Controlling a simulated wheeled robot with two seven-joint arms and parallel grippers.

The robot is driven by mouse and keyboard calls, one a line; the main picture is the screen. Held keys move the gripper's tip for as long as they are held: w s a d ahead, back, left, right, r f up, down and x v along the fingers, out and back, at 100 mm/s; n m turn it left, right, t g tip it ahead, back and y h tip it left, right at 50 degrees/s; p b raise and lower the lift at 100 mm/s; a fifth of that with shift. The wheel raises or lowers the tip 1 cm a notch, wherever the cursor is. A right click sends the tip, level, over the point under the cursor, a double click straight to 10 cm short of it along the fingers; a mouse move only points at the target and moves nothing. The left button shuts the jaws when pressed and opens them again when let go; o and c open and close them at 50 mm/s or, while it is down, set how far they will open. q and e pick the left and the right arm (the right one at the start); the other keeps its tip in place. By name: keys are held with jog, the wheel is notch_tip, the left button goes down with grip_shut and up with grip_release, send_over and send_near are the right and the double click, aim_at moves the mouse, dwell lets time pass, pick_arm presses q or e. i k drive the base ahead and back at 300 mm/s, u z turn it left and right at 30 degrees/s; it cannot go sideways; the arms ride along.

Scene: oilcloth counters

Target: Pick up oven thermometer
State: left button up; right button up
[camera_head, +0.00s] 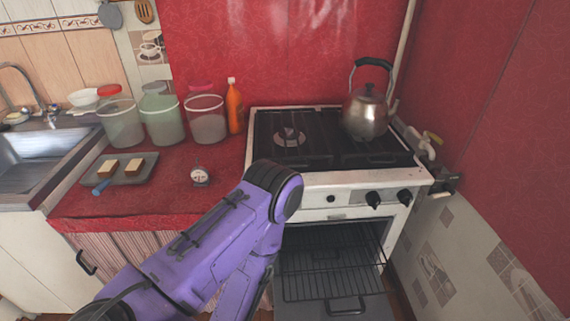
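The oven thermometer (200,177) appears to be the small round white-faced dial standing on the red oilcloth counter (225,153), left of the stove. It stands upright near the middle of the counter, apart from other things. My purple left arm comes in from the lower left and bends in front of the stove's left corner, to the right of and nearer than the thermometer. Its gripper is below the picture or hidden behind the arm. My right gripper is not in view.
A grey tray (145,176) with two small blocks and a blue-handled tool lies left of the thermometer. Several lidded jars (162,120) and an orange bottle (235,110) stand behind. A kettle (367,112) sits on the stove (320,180); its oven is open with a rack (335,275) showing.

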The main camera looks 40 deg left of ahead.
aim_at(200, 173)
jog(key=z, duration=1.6)
jog(key=k, duration=1.15)
jog(key=u, duration=1.75)
